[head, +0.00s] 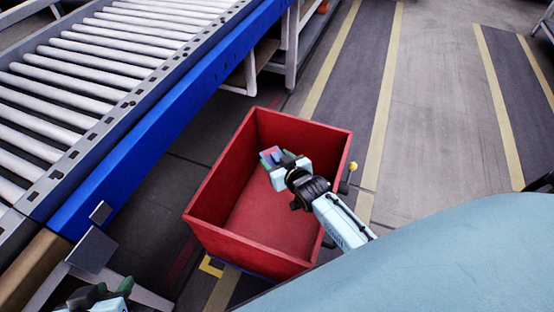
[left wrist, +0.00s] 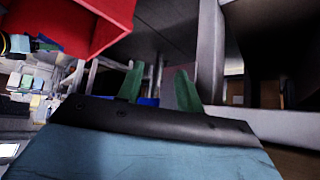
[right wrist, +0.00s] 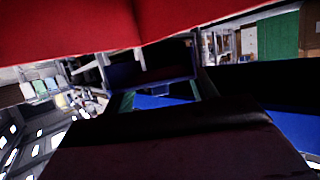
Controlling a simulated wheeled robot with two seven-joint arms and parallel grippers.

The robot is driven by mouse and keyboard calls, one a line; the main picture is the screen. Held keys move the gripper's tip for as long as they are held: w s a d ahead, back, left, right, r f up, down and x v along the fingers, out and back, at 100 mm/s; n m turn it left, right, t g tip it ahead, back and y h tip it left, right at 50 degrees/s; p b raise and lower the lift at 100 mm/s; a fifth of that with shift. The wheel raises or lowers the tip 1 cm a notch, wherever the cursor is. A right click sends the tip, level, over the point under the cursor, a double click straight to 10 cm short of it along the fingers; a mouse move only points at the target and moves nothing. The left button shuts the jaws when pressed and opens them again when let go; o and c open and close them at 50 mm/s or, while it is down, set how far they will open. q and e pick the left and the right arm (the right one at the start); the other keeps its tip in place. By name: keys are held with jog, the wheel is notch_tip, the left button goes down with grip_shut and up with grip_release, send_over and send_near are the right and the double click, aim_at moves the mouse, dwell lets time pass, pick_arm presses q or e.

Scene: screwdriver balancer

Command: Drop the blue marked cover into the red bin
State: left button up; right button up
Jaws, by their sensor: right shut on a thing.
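The red bin (head: 218,236) stands on the floor beside the conveyor, open at the top. My right gripper (head: 271,158) is over the bin's opening, inside its outline in the head view. It is shut on a small piece with blue and pinkish faces, seemingly the blue marked cover (head: 268,153). The gripper's fingers partly hide the cover. The bin's red wall (right wrist: 60,30) fills the top of the right wrist view. My left gripper (head: 103,292) is low at the left, away from the bin. In the left wrist view its green fingers (left wrist: 158,88) are apart with nothing between them.
A roller conveyor (head: 110,50) with a blue side rail (head: 165,110) runs along the left. A grey metal plate (head: 92,250) and frame stand near my left gripper. Floor with yellow lines (head: 385,95) lies open to the right of the bin.

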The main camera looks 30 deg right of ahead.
pick_arm(q)
jog(key=shift+w+d+r+t+h+b, duration=0.2)
jog(key=shift+w+d+r+t, duration=0.1)
jog(key=shift+w+r+t, duration=0.25)
jog(key=shift+w+d+r+t+h+b, duration=0.1)
jog(key=shift+w+d+r+t+h, duration=0.15)
jog(key=shift+w+r+t, duration=0.3)
pick_arm(e)
jog(key=shift+f, duration=0.4)
pick_arm(q)
jog(key=shift+s+r, duration=0.1)
pick_arm(e)
jog(key=o, duration=1.1)
jog(key=shift+c, duration=0.2)
pick_arm(q)
jog(key=s+a+f+g+y+p, duration=0.1)
jog(key=s+a+f+g+p, duration=0.15)
jog(key=s+g, duration=0.2)
jog(key=s+a+f+g+y+p, duration=0.1)
jog(key=s+a+f+g, duration=0.15)
jog(key=s, duration=0.25)
notch_tip(320, 180, down, 9)
jog(key=w+a+p, duration=0.1)
jog(key=p, duration=0.1)
jog(key=shift+a+y+p, duration=0.3)
jog(key=shift+y+p, duration=0.05)
pick_arm(e)
jog(key=v, duration=1.3)
jog(key=shift+s+r, duration=0.15)
